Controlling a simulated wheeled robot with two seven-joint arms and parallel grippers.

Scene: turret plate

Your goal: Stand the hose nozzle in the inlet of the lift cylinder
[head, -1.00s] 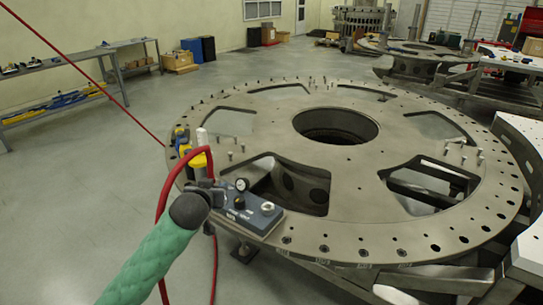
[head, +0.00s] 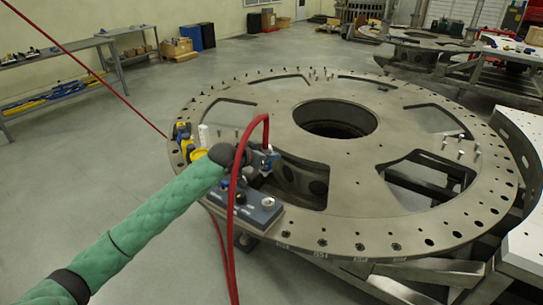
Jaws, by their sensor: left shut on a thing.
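My left gripper (head: 262,162), at the end of the green-sleeved arm, is shut on the hose nozzle (head: 270,157), a small bluish fitting at the end of the red hose (head: 236,185). The hose arches up beside the gripper and hangs down in front of the plate. The nozzle is above the near left part of the turret plate and mostly hidden by the gripper. A yellow part (head: 198,154) shows behind my wrist; I cannot tell whether it is the lift cylinder. No inlet shows clearly. My right gripper is not in view.
A grey control box (head: 254,208) with a gauge sits on the near left rim of the turret plate (head: 340,225). A white cylinder (head: 203,135) and a blue-yellow item (head: 183,134) stand on the left rim. Several pins stand on the plate. Open floor lies left.

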